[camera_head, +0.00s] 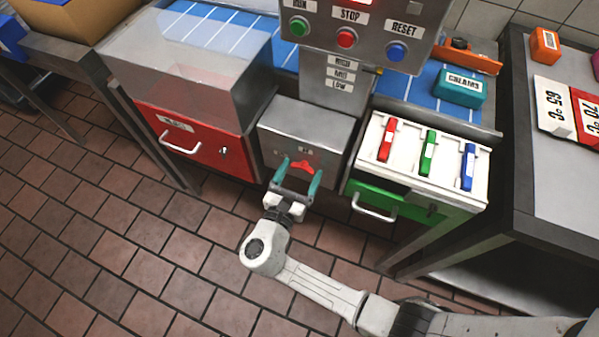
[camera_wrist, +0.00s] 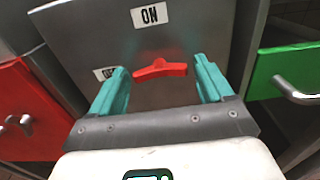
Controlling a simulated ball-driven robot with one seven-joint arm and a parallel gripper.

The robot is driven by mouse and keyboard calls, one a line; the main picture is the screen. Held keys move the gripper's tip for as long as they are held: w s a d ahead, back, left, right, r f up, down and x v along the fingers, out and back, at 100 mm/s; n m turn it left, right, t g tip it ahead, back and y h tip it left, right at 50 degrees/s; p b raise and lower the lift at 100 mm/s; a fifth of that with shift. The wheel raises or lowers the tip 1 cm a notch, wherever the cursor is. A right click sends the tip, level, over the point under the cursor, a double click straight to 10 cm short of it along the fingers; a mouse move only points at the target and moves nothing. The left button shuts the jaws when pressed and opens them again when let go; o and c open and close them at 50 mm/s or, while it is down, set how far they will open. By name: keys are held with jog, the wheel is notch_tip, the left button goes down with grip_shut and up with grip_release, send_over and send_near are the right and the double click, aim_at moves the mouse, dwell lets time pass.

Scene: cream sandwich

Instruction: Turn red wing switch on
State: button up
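The red wing switch (camera_head: 302,167) is on the front of a grey metal box (camera_head: 290,148) in the head view. In the wrist view the red wing switch (camera_wrist: 160,69) lies close to level, with an "ON" label (camera_wrist: 150,15) above it and a partly hidden "OFF" label (camera_wrist: 104,73) to its left. My gripper (camera_head: 298,172) is open, its teal fingers on either side of the switch. In the wrist view my gripper (camera_wrist: 163,80) shows gaps between both fingers and the switch wings. I cannot tell how far the fingertips are from the panel.
A red drawer (camera_head: 200,140) with a handle is left of the box, and a green drawer (camera_head: 385,200) with a handle is right. Above the box is a panel with RUN, STOP and RESET buttons (camera_head: 345,38). Open tiled floor (camera_head: 120,230) lies in front.

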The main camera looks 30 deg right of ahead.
jog(key=c, duration=0.8)
jog(key=shift+c, duration=0.2)
jog(key=shift+m, duration=0.4)
jog(key=m+b, duration=1.3)
jog(key=m, duration=0.3)
jog(key=shift+f+m, duration=0.15)
jog(key=shift+m, duration=0.25)
jog(key=shift+m+b, duration=0.3)
jog(key=o, duration=1.1)
jog(key=shift+c, duration=0.2)
